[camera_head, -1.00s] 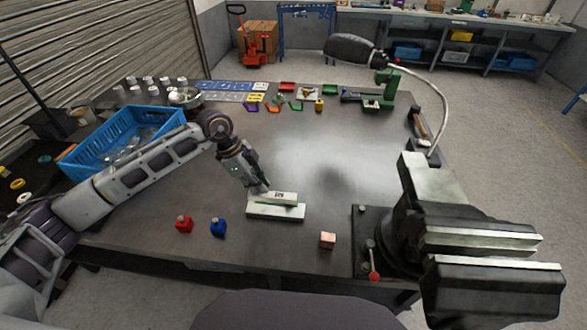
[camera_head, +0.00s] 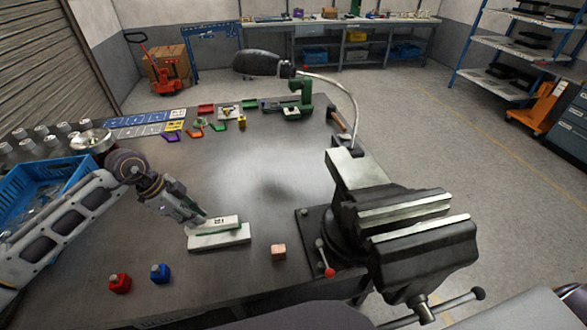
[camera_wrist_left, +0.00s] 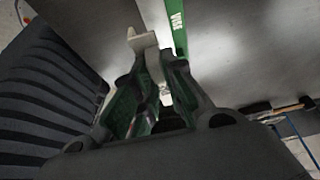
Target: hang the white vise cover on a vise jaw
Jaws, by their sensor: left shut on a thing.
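In the left wrist view, the fingers (camera_wrist_left: 145,95) close on a pale piece (camera_wrist_left: 143,42), beside a green strip (camera_wrist_left: 178,25). I cannot tell if the cover touches the table. The big dark vise (camera_head: 360,215) stands at the table's right corner, its two bright-topped jaws (camera_head: 405,208) apart with a gap between. My right gripper is out of view.
A copper-coloured cube (camera_head: 278,252) lies between cover and vise. A red (camera_head: 120,284) and a blue (camera_head: 160,273) small object stand near the front edge. A blue crate (camera_head: 40,190) is at left. A lamp (camera_head: 258,64) arches over the back. The table's middle is clear.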

